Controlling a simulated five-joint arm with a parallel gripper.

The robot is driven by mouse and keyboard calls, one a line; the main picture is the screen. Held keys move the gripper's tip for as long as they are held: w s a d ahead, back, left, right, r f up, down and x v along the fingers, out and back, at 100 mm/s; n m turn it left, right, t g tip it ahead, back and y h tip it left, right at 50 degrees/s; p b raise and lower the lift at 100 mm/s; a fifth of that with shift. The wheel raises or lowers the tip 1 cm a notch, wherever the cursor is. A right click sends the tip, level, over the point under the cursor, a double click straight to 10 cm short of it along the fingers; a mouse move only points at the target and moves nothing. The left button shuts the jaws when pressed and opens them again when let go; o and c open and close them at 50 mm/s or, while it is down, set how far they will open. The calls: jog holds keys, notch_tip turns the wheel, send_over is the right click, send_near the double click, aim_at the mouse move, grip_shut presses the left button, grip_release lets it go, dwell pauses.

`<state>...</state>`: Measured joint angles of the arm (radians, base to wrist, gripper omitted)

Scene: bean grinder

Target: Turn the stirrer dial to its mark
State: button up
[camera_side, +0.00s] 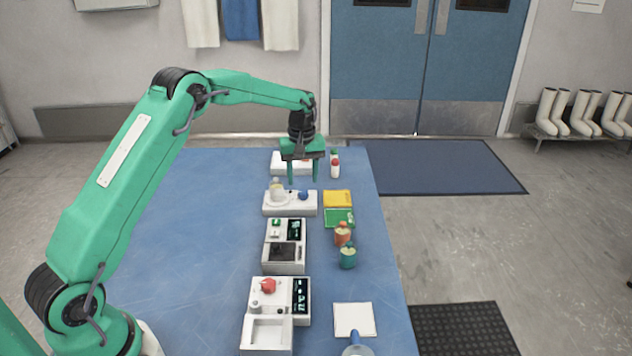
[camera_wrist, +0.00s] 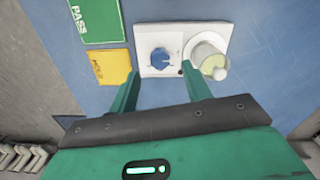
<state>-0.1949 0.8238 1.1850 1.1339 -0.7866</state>
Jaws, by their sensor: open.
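The stirrer (camera_side: 300,211) is a white box on the blue table, and it also shows in the wrist view (camera_wrist: 145,35). Its blue dial (camera_wrist: 161,57) sits on a white face with fine markings; it also shows in the side view (camera_side: 303,195). I cannot make out which marking is the mark or exactly where the dial points. A beaker with pale yellow contents (camera_wrist: 211,62) stands on the stirrer beside the dial. My gripper (camera_side: 303,181) is open and empty above the dial. In the wrist view its fingertips (camera_wrist: 159,72) lie either side of the dial, apart from it.
A yellow card (camera_side: 337,198) and a green card (camera_side: 339,217) lie right of the stirrer. Two bottles (camera_side: 343,234) (camera_side: 348,256) stand nearer. Two white machines (camera_side: 284,266) (camera_side: 268,335) stand in front. A white box (camera_side: 285,163) is behind. The table's left side is clear.

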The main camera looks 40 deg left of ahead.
aim_at(303, 192)
jog(key=shift+f, duration=2.2)
jog(key=shift+c, duration=0.2)
jog(key=c, duration=1)
